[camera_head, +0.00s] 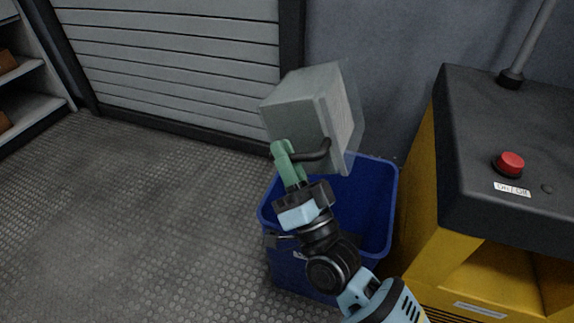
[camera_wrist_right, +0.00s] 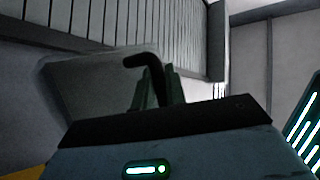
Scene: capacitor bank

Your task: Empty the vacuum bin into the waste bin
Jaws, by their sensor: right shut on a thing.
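The vacuum bin (camera_head: 300,106) is a grey, partly see-through box with a dark curved handle (camera_head: 318,152). It is held tilted above the blue waste bin (camera_head: 374,197), over its far left part. My right gripper (camera_head: 284,153) has green fingers and is shut on the handle. In the right wrist view the vacuum bin (camera_wrist_right: 85,90) shows behind the fingers (camera_wrist_right: 158,88), with the dark handle (camera_wrist_right: 146,62) between them. My left gripper is not in view.
A yellow and black machine (camera_head: 500,130) with a red button (camera_head: 509,164) stands close to the right of the waste bin. A slatted shutter (camera_head: 175,60) is behind. Shelves (camera_head: 30,95) stand at the far left. The floor (camera_head: 130,220) to the left is clear.

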